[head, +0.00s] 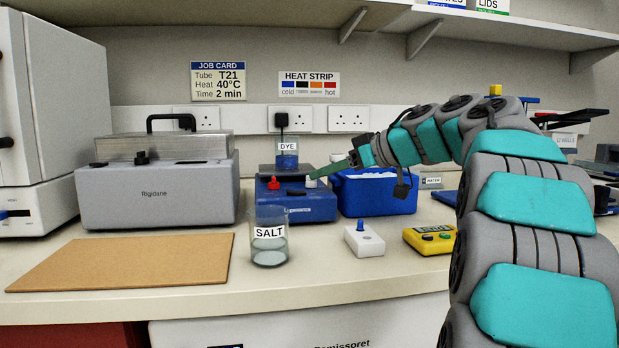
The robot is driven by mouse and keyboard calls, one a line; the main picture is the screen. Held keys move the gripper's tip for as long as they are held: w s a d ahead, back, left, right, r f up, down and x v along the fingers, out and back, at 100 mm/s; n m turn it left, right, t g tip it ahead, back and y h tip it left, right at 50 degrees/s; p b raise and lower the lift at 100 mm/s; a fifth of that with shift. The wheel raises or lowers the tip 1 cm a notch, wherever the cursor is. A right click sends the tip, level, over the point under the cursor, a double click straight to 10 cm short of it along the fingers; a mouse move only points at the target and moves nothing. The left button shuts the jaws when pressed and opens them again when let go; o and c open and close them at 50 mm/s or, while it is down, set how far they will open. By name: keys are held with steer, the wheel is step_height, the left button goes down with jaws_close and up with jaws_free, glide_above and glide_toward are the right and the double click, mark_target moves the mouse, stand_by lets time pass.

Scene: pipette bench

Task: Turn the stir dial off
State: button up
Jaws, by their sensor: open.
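A blue stirrer hotplate (296,207) stands on the bench near the middle. Its front carries a red dial (273,184) at the left and a pale dial (311,182) at the right. I cannot read which of them is the stir dial, nor their settings. My gripper (318,174) reaches in from the right with its green fingers open, tips at or just above the pale dial. I cannot tell whether they touch it. A beaker labelled DYE (287,160) sits on the dark top plate.
A glass beaker labelled SALT (269,249) stands in front of the hotplate. A blue box (375,194) is close at its right. A white button box (364,240) and yellow timer (430,239) stand in front. A grey Rigidane unit (155,195) is left; a brown board (125,262) lies front left.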

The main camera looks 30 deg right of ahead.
steer(key=shift+x, duration=2.25)
jaws_close()
